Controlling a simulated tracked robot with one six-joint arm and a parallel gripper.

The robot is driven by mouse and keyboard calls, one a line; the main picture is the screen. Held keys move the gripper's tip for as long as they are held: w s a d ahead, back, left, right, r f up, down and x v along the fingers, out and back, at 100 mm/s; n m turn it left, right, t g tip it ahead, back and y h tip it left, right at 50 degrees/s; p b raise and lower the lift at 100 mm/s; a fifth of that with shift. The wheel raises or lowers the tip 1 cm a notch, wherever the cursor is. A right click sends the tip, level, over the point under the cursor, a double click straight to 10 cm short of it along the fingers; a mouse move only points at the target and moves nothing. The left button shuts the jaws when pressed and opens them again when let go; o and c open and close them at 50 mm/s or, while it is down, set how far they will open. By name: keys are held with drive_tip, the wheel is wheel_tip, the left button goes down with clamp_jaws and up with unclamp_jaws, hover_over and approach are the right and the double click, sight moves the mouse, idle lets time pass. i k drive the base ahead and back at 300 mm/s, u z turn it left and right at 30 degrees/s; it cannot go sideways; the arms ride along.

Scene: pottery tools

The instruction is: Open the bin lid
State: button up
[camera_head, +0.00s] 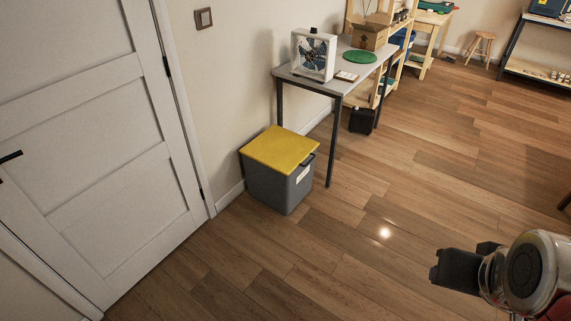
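The bin (274,189) is a grey box on the floor against the wall, between the white door and the table. Its yellow lid (280,150) lies flat on top and is shut. A dark handle (307,160) sticks out at the lid's right edge, and a white label (303,174) is on the side below it. My gripper (440,268) is at the lower right, well apart from the bin and nearer to me. Its dark fingers are seen partly from behind, and whether they are open or shut is unclear.
A grey table (345,72) beside the bin carries a fan (313,54), a cardboard box (369,36) and a green disc (360,57). Its dark front leg (333,150) stands close to the bin's right. A white door (90,150) is at the left. The wooden floor between my gripper and the bin is clear.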

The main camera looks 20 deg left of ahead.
sight(280, 149)
drive_tip(key=z, duration=0.25)
drive_tip(key=i, duration=2.35)
